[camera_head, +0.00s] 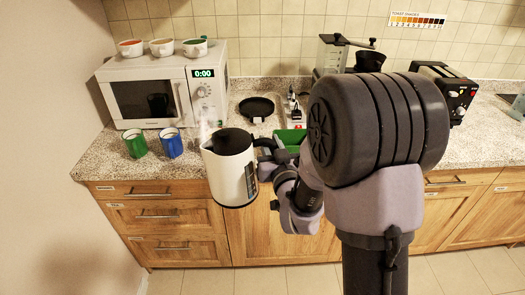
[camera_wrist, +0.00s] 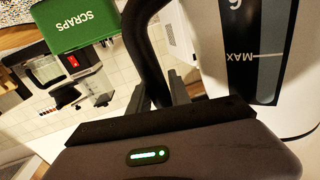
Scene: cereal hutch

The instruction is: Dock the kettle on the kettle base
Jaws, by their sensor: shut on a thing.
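The white kettle (camera_head: 230,175) with black lid and handle hangs upright in the air at the counter's front edge, with faint steam above it. Its lower part overlaps the cabinet fronts in the head view. My gripper (camera_head: 270,150) is shut on its black handle, right of the body; my arm partly hides the grip. In the wrist view my gripper (camera_wrist: 165,95) closes around the handle (camera_wrist: 140,40), and the kettle's water window (camera_wrist: 258,50) shows upside down. The kettle base (camera_head: 257,106), a black round disc, lies empty on the counter behind the kettle.
A green cup (camera_head: 136,143) and a blue cup (camera_head: 171,142) stand left of the kettle, before the microwave (camera_head: 165,88). A green scraps bin (camera_head: 291,138) is at right, partly hidden by my arm. A coffee grinder (camera_head: 332,52) and toaster (camera_head: 447,85) stand further right.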

